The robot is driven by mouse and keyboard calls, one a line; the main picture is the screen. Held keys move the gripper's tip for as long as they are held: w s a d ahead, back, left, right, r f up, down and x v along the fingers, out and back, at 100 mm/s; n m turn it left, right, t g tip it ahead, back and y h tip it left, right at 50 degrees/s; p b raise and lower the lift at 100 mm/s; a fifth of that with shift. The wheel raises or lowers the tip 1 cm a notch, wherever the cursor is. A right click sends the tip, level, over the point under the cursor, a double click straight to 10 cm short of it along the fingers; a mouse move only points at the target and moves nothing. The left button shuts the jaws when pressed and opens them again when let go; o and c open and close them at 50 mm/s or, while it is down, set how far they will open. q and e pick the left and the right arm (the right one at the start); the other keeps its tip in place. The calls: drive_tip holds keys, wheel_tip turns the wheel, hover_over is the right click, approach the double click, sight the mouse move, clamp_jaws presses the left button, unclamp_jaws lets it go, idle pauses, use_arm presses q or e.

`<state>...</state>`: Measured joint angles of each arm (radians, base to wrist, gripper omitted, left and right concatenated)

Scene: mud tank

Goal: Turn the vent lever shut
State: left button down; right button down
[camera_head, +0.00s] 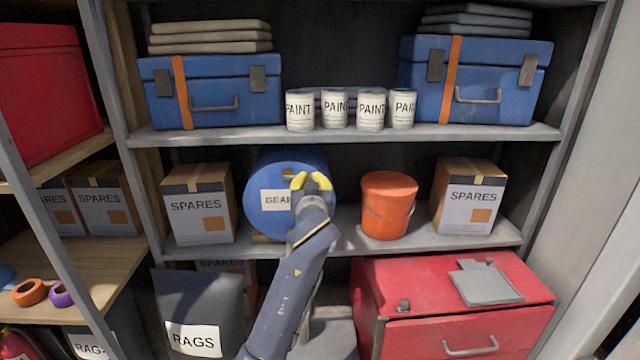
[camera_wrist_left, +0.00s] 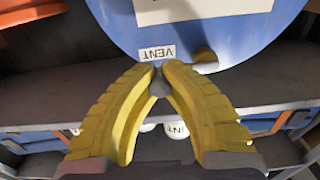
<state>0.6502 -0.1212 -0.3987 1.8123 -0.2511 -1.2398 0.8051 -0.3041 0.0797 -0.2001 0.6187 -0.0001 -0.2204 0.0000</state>
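A round blue drum (camera_head: 256,178) with a white "GEAR" label lies on the middle shelf in the head view. Its face also fills the top of the left wrist view (camera_wrist_left: 120,30), beside a small "VENT" label (camera_wrist_left: 157,53). The vent lever (camera_wrist_left: 206,66) shows as a brass and grey piece right of that label, partly hidden by a finger. My left gripper (camera_head: 310,181) is at the drum's upper right face. Its yellow fingers (camera_wrist_left: 161,72) nearly meet, with a grey rounded knob between them, apparently the lever's end. My right gripper is not in view.
An orange bucket (camera_head: 387,205) and a spares box (camera_head: 468,197) stand right of the drum; another spares box (camera_head: 198,204) stands left. Paint cans (camera_head: 335,108) and blue toolboxes (camera_head: 222,88) occupy the shelf above. A red chest (camera_head: 400,275) sits below.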

sight(309, 139)
use_arm(q)
drive_tip(key=shift+d+r, duration=0.1)
drive_tip(key=shift+r, duration=0.15)
drive_tip(key=c, duration=1.6)
unclamp_jaws()
drive_tip(key=shift+s, duration=0.15)
drive_tip(key=o, duration=0.4)
drive_tip(key=shift+c, duration=0.2)
wheel_tip(309, 139, up, 10)
drive_tip(key=shift+f, duration=0.1)
